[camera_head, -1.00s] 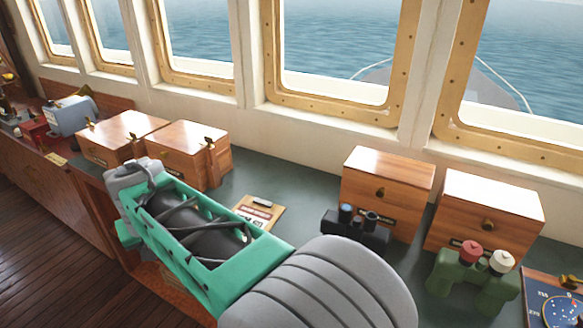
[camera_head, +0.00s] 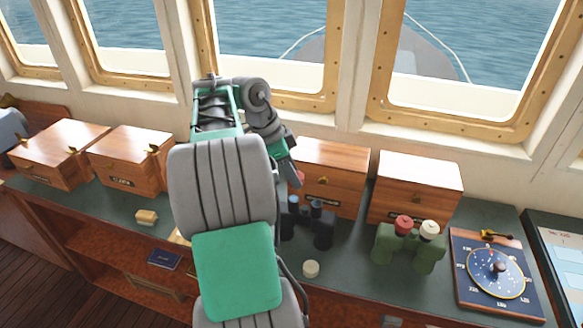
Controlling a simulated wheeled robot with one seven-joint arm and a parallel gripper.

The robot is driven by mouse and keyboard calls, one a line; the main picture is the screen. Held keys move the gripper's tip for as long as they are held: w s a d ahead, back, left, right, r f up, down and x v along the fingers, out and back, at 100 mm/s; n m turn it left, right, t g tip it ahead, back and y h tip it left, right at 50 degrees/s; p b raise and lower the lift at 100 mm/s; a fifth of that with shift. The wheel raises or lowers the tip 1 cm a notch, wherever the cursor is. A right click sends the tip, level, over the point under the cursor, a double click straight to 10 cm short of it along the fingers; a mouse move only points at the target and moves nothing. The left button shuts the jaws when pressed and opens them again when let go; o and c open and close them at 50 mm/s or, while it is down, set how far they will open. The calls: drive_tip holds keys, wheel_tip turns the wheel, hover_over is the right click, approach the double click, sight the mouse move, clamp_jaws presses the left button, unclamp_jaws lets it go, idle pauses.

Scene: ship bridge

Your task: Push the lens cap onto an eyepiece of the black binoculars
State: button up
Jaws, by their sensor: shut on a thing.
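The black binoculars (camera_head: 311,227) stand on the counter in the head view, right of my arm, with their bluish eyepieces (camera_head: 317,208) facing up. My gripper (camera_head: 294,180) points down just above and behind them, partly hidden by my wrist. A cream round cap (camera_head: 311,269) lies on the counter in front of the binoculars.
Green binoculars (camera_head: 410,246) with a red and a white cap stand to the right, beside a blue dial board (camera_head: 497,268). Wooden boxes (camera_head: 420,188) line the back under the windows. A yellowish block (camera_head: 147,217) lies to the left.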

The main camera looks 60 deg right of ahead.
sight(295, 198)
drive_tip(key=shift+f+b, duration=2.55)
drive_tip(key=shift+f, duration=0.2)
drive_tip(key=shift+w, duration=0.1)
drive_tip(key=shift+w+a+r, duration=0.1)
drive_tip(key=shift+a, duration=0.05)
drive_tip(key=shift+f+b, duration=0.7)
drive_tip(key=shift+f, duration=0.25)
drive_tip(key=o, duration=1.4)
drive_tip(key=o, duration=0.4)
drive_tip(key=shift+r, duration=0.15)
